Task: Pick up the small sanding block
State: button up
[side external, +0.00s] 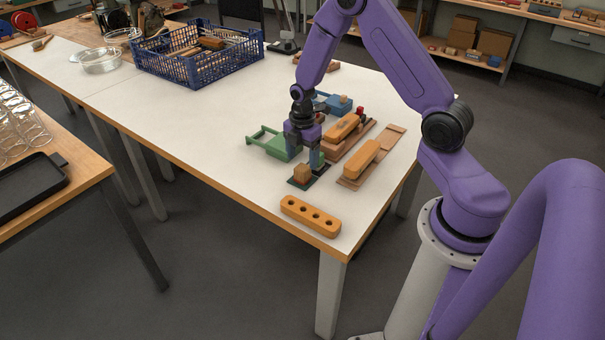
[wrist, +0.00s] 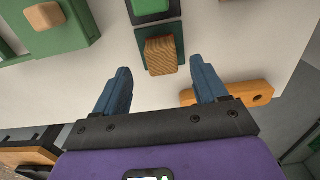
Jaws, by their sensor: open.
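A small wooden block (side external: 303,173), which looks like the small sanding block, sits on a dark green pad (side external: 292,184) near the table's front edge. In the wrist view the block (wrist: 161,56) is upper middle, its grained end facing the camera. My gripper (side external: 304,157) is just above and behind the block in the side view. In the wrist view my gripper (wrist: 160,72) has its two blue fingers wide apart, one to each side of the block's near end. The fingers do not appear to touch it, and nothing is between them but the block's near end.
An orange bar with several holes (side external: 310,215) lies nearer the table's corner. A green fixture (side external: 272,143) and orange brush bodies on wooden boards (side external: 372,166) stand close around my gripper. A blue crate (side external: 196,58) is farther back.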

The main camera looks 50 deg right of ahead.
aim_at(302, 167)
jog(key=shift+s+a+f, duration=0.1)
jog(key=shift+f, duration=2.15)
jog(key=shift+c, duration=0.3)
jog(key=c, duration=1)
jog(key=shift+r, duration=0.85)
jog(key=s+a+r, duration=0.1)
jog(key=s+r, duration=0.2)
jog(key=s, duration=0.1)
jog(key=s+a+r, duration=0.1)
jog(key=s+r, duration=0.3)
jog(key=s, duration=0.1)
jog(key=s+a+r, duration=0.1)
jog(key=s+r, duration=0.3)
jog(key=shift+s+a+r, duration=0.15)
jog(key=shift+s+a, duration=0.05)
jog(key=shift+s, duration=0.1)
